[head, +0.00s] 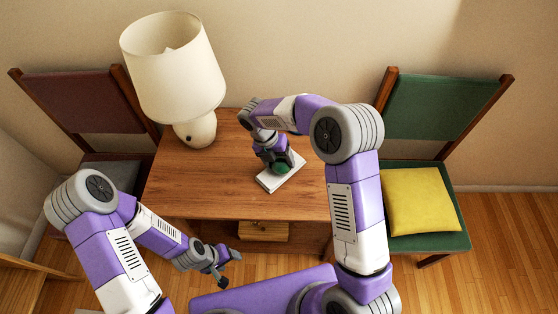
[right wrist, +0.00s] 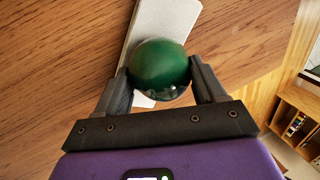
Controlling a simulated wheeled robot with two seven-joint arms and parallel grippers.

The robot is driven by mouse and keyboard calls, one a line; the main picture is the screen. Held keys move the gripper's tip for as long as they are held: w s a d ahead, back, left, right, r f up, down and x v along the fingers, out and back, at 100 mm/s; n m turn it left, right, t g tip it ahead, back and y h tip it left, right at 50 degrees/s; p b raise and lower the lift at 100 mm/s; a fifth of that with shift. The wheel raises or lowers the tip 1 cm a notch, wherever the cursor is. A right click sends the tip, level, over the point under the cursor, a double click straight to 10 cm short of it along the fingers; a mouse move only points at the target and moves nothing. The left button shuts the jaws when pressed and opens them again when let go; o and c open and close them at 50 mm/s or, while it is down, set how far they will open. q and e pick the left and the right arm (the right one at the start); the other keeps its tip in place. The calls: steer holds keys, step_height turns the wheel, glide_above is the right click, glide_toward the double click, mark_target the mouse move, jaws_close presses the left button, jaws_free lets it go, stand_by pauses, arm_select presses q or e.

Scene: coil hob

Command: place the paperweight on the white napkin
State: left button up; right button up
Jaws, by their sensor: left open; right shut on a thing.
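The paperweight (right wrist: 160,66) is a glossy dark green ball, and it also shows in the head view (head: 282,168). My right gripper (right wrist: 160,76) is shut on it, with one finger on each side. The white napkin (head: 268,183) is a pale, flat rectangle on the wooden table. It also shows in the right wrist view (right wrist: 166,22), partly hidden behind the paperweight. The paperweight is over the napkin; I cannot tell whether they touch. My left gripper (head: 222,268) is open and empty, in front of the table and away from both.
A lamp with a cream shade (head: 174,70) stands at the table's back left. The wooden table (head: 185,190) is otherwise clear. A green chair (head: 428,110) with a yellow cushion (head: 420,200) stands at the right, and a dark red chair (head: 85,100) at the left.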

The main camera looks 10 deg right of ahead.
steer(key=shift+f, duration=0.1)
steer(key=o, duration=1.4)
steer(key=p+v, duration=0.4)
steer(key=v, duration=0.8)
